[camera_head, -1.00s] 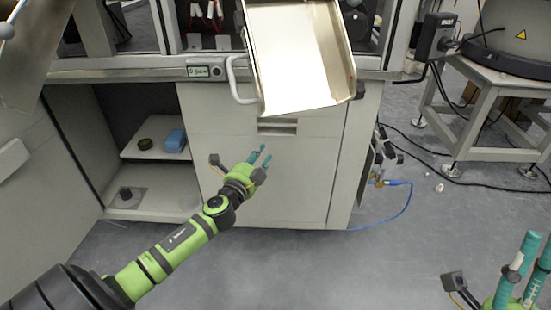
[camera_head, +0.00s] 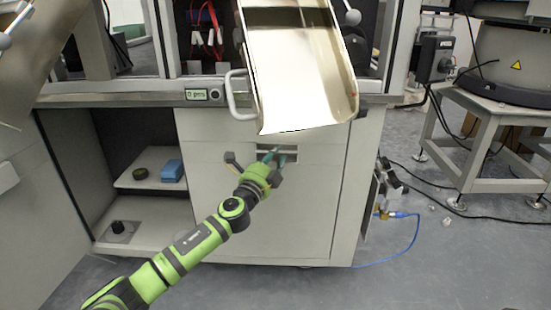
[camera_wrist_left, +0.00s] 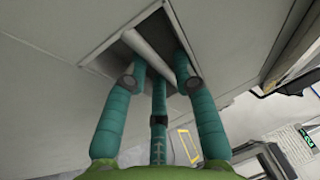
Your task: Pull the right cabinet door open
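The right cabinet door (camera_head: 285,220) is a light grey panel and looks closed. Its recessed handle (camera_head: 291,149) is near the top of the panel. My left gripper (camera_head: 277,156) is at this recess, with its teal fingers in front of or inside it. In the left wrist view, two outer fingers and a middle finger (camera_wrist_left: 158,100) reach to the dark recess. A pale handle bar (camera_wrist_left: 150,50) crosses between the fingertips. The fingers stand apart, and I cannot tell whether they touch the bar. My right gripper is out of view.
A metal chute (camera_head: 295,70) overhangs the door's top. The left cabinet compartment is open, with a blue box (camera_head: 172,170) on its shelf (camera_head: 135,180); its open door (camera_head: 25,220) stands at the left. A blue hose (camera_head: 405,245) lies at right. The floor in front is clear.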

